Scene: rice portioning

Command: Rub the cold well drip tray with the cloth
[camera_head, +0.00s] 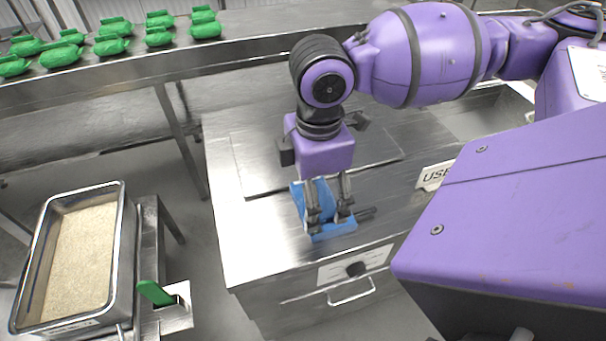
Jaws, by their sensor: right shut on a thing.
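My right gripper (330,216) points down over the steel counter and is shut on a blue cloth (334,232). The cloth is folded around and below the fingers and looks to be at the counter top, near its front edge; whether it presses on the metal is hard to tell. A flat rectangular steel panel (255,163), which looks like the drip tray, is set in the counter behind the gripper. My right arm and gripper hide part of it. My left gripper is out of view.
Several green packets (60,55) lie on the rear steel shelf (150,63). A sign (433,176) stands on the counter's right. A drawer handle (351,292) is on the front.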

